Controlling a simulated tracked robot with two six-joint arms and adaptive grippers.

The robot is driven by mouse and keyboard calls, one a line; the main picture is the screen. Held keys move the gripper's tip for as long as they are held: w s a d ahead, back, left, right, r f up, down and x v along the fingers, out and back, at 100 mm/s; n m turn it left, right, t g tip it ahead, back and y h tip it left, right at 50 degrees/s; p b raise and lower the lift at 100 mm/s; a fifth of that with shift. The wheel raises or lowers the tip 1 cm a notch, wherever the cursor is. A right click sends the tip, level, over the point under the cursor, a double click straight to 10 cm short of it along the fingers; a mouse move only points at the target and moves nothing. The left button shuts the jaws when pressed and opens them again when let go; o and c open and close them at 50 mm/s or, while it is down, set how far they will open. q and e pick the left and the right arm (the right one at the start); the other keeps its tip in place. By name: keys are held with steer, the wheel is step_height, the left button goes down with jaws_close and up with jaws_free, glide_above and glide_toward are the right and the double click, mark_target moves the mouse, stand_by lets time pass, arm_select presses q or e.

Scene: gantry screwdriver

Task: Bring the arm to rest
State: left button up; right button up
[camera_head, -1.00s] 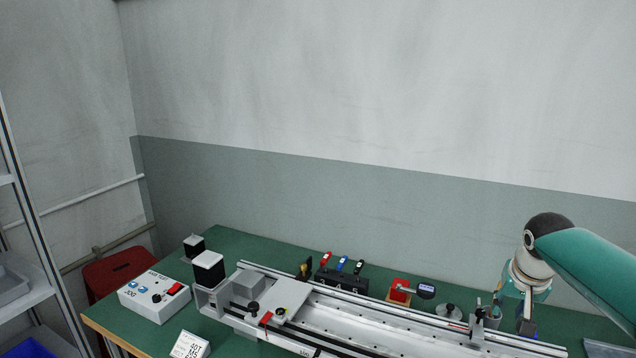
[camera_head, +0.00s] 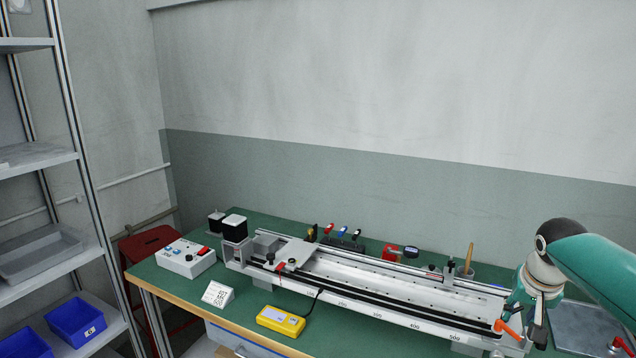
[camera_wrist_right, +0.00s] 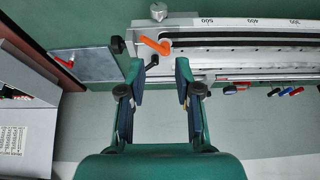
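My right arm comes in from the right in the head view. Its gripper (camera_head: 518,318) hangs over the right end of the gantry rail (camera_head: 390,296), close to an orange lever (camera_head: 508,330). In the right wrist view the two fingers of this gripper (camera_wrist_right: 160,85) stand apart with nothing between them. The orange lever (camera_wrist_right: 154,45) and the rail end (camera_wrist_right: 200,50) lie beyond the fingertips. I cannot tell whether the gripper touches anything. My left gripper is in no view.
The green bench (camera_head: 180,288) carries a white control box (camera_head: 186,259), a yellow meter (camera_head: 280,321), a sign card (camera_head: 218,295) and several coloured-handled tools behind the rail. A grey plate (camera_head: 585,328) lies at the right. Shelving with blue bins (camera_head: 76,322) stands left.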

steer(key=s+a+f+n+g+y+p, duration=0.1)
steer(key=s+a+f+g, duration=0.2)
steer(key=f, duration=0.5)
steer(key=s+a+f+n+y, duration=0.1)
steer(key=s+a+f, duration=0.1)
steer(key=a+f, duration=0.5)
steer(key=s+a+f+n+g+y+p, duration=0.1)
steer(key=s+a+f+g, duration=0.15)
steer(key=f, duration=0.65)
steer(key=s+a+f+t+y, duration=0.1)
steer(key=s+a+f, duration=0.5)
steer(key=s+a, duration=0.2)
steer(key=s+a+f+t+y+p, duration=0.1)
steer(key=s+a+f+y, duration=0.1)
steer(key=s+a+f, duration=0.4)
steer(key=s+a, duration=0.2)
steer(key=s, duration=0.3)
steer(key=shift+s+f, duration=0.15)
steer(key=shift+s, duration=0.2)
steer(key=shift+w+n, duration=0.15)
steer(key=shift+n, duration=0.15)
